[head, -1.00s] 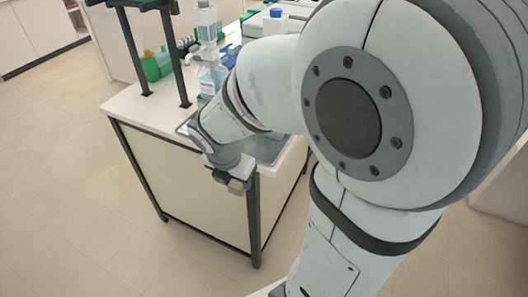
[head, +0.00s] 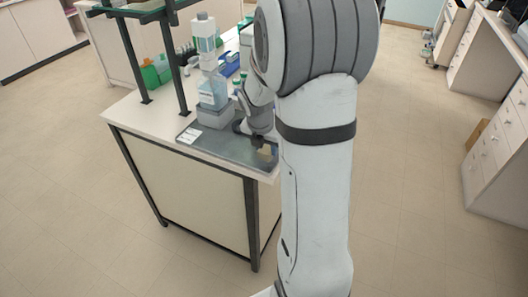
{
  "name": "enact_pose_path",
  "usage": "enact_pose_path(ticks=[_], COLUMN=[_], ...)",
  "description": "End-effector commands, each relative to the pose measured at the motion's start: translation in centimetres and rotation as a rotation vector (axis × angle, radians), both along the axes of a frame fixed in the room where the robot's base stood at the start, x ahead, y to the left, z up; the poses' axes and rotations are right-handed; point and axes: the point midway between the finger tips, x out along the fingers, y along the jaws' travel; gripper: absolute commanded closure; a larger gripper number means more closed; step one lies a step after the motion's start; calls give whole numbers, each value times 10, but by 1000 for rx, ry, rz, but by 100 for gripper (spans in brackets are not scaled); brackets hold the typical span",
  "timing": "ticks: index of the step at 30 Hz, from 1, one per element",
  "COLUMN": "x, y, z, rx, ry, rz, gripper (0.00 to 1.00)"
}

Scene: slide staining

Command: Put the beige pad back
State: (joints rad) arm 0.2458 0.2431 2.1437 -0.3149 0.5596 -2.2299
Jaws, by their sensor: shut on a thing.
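My gripper (head: 262,138) is over the right part of the grey metal tray (head: 225,151) at the front corner of the bench. It is shut on the beige pad (head: 266,149), which shows as a small brownish patch at the fingertips, low over the tray. I cannot tell whether the pad touches the tray. My own arm hides the right end of the tray and part of the bench behind it.
A bottle of pale blue liquid (head: 213,93) stands in a grey block (head: 216,116) just left of my gripper. White labels (head: 189,135) lie on the tray's left end. Dark shelf posts (head: 178,75), a green box (head: 156,71) and a blue rack (head: 230,68) stand farther back.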

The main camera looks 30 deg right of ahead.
Motion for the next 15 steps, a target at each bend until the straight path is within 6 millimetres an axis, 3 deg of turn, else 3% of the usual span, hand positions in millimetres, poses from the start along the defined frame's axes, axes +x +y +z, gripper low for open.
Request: enact_pose_path(ticks=[5,15], x=[-1,-1], y=[0,0], z=[-25,-29], rx=[1,1], ry=[5,2], rz=[-1,-1], gripper=[86,86])
